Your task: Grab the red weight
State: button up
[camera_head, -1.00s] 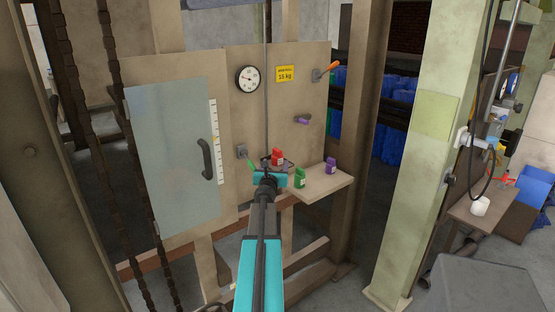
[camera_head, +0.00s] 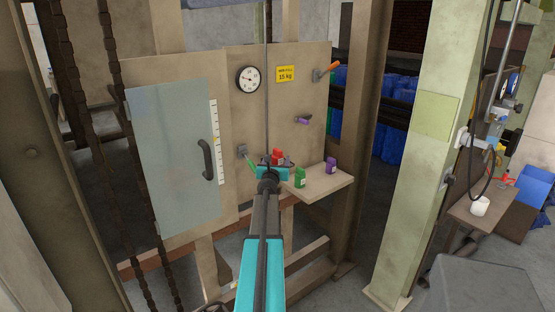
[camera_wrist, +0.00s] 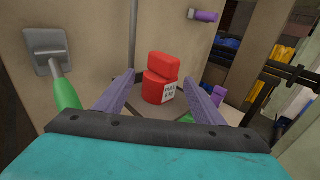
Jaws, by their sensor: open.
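In the wrist view my gripper (camera_wrist: 168,98) is open, with one finger to the left of the weight and one to the right. The weight lies ahead of and between the fingers. I cannot tell whether either finger touches it.
A green weight (camera_head: 300,177) and a purple weight (camera_head: 331,165) stand on the shelf (camera_head: 322,186) at the right. A green-handled lever (camera_wrist: 64,88) is close on the left. A purple-handled peg (camera_wrist: 203,15) sticks out of the panel, upper right.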

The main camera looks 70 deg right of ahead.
aim_at(277, 158)
jog(key=c, duration=1.3)
jog(key=shift+r, duration=0.1)
jog(key=shift+c, duration=0.2)
jog(key=shift+r+p, duration=3.2)
jog(key=shift+r, duration=1.75)
